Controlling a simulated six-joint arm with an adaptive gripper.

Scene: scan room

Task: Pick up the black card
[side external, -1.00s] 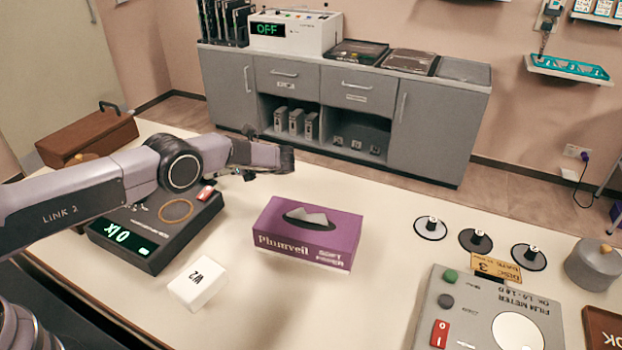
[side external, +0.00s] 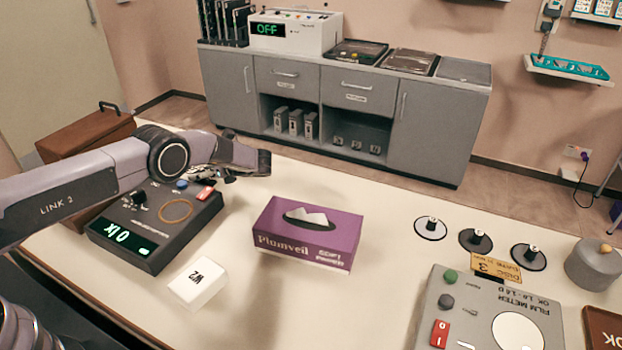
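I cannot make out a black card for certain anywhere in this view. My gripper (side external: 222,180) hangs above the far side of the table, over the right end of the dark box with the green display (side external: 173,243). It is left of the purple tissue box (side external: 308,250) and apart from it. The gripper's fingers are small, dark and partly covered by my arm, so I cannot tell whether they are open or hold anything.
A white block marked W2 (side external: 196,283) stands in front. Three discs with knobs, one white (side external: 423,235) and two dark, lie at right near the film meter (side external: 455,290) and a grey lidded pot (side external: 592,268). A brown case (side external: 85,140) is at back left.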

